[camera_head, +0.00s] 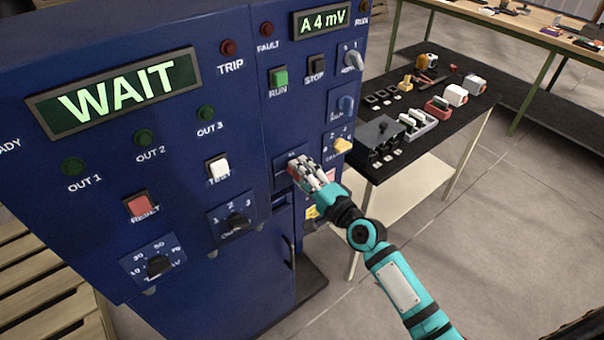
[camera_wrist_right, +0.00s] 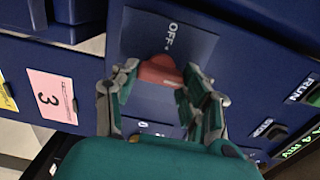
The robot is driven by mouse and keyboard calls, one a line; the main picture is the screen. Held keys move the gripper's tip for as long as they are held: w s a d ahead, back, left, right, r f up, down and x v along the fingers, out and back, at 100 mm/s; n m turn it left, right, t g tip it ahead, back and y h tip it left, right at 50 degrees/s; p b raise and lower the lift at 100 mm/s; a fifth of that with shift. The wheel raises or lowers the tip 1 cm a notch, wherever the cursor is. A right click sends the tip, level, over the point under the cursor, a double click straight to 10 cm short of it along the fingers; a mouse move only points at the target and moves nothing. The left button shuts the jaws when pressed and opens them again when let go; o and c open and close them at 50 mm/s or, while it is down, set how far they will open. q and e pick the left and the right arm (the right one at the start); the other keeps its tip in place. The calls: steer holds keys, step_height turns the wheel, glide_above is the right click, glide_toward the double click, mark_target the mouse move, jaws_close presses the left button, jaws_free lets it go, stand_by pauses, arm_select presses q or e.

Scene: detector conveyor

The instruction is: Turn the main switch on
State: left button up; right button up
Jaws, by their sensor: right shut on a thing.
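The main switch is a red rotary knob (camera_wrist_right: 160,71) on a dark blue plate marked OFF, seen in the right wrist view. My right gripper (camera_wrist_right: 158,88) is at the knob, with its fingers on either side of it and shut on it. In the head view my right gripper (camera_head: 318,181) reaches the lower right of the blue cabinet (camera_head: 262,130), and its fingers hide most of the switch. My left gripper is not in view.
The cabinet has a RUN button (camera_head: 279,77), a STOP button (camera_head: 316,66) and several knobs. A display (camera_head: 118,91) reads WAIT. A black table (camera_head: 440,130) with small parts stands to the right.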

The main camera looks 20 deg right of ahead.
steer(key=o, duration=1.2)
steer(key=shift+c, duration=0.2)
steer(key=v, duration=1.2)
